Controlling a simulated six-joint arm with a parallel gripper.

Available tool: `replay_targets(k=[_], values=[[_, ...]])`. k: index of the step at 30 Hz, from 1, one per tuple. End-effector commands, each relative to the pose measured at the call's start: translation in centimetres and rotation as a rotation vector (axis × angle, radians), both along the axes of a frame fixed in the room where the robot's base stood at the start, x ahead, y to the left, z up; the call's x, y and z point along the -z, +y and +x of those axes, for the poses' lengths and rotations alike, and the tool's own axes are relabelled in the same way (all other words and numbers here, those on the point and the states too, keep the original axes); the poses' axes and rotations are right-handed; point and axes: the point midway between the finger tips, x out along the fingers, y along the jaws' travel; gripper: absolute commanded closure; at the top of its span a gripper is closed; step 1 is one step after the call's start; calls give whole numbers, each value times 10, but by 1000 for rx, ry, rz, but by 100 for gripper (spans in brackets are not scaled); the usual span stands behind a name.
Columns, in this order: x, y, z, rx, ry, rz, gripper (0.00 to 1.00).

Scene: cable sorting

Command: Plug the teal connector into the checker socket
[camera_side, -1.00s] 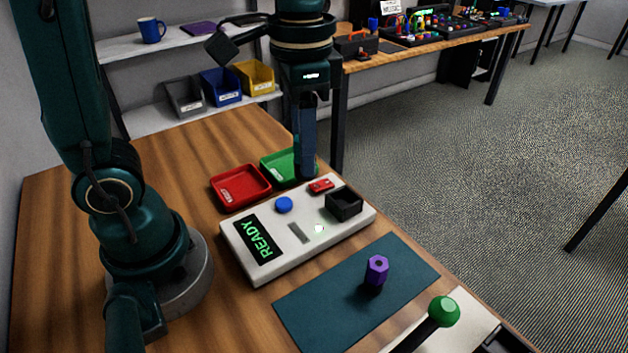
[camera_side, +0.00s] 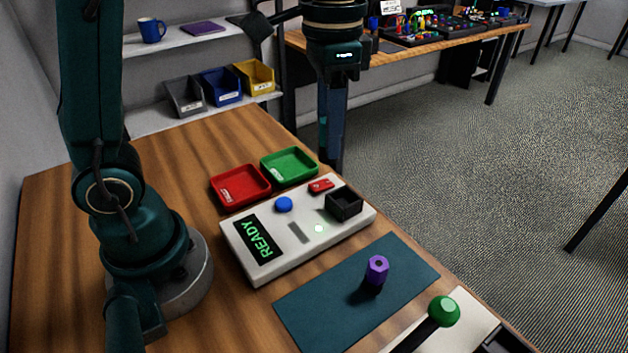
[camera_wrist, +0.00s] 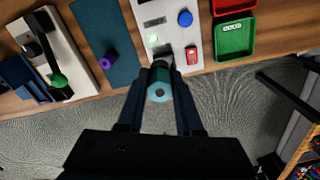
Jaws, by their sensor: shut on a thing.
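My gripper (camera_side: 331,160) is shut on the teal connector (camera_wrist: 159,91), which sits between the two fingers in the wrist view. In the side view the fingers mostly hide the connector. The white checker (camera_side: 262,276) lies on the table and its screen reads READY. Its black socket block (camera_side: 344,204) is at the right end of the top. My gripper is in the air behind the checker in the side view, apart from it. In the wrist view the connector overlaps the checker's edge near the socket, which is largely hidden.
A red tray (camera_side: 241,200) and an empty green tray (camera_side: 289,179) stand behind the checker. A purple connector (camera_side: 376,268) stands upright on the dark teal mat (camera_side: 330,318). A green-knobbed lever (camera_side: 443,311) is at the front right. The table edge runs close beside the checker.

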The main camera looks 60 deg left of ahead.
Motion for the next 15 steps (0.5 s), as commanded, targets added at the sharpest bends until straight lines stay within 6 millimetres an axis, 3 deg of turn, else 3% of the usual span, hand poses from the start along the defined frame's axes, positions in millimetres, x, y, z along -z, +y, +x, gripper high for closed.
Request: replay_targets(k=[6,15], values=[[25,1,33,-3,4,0,100],[49,3,38,-10,2,1,100]])
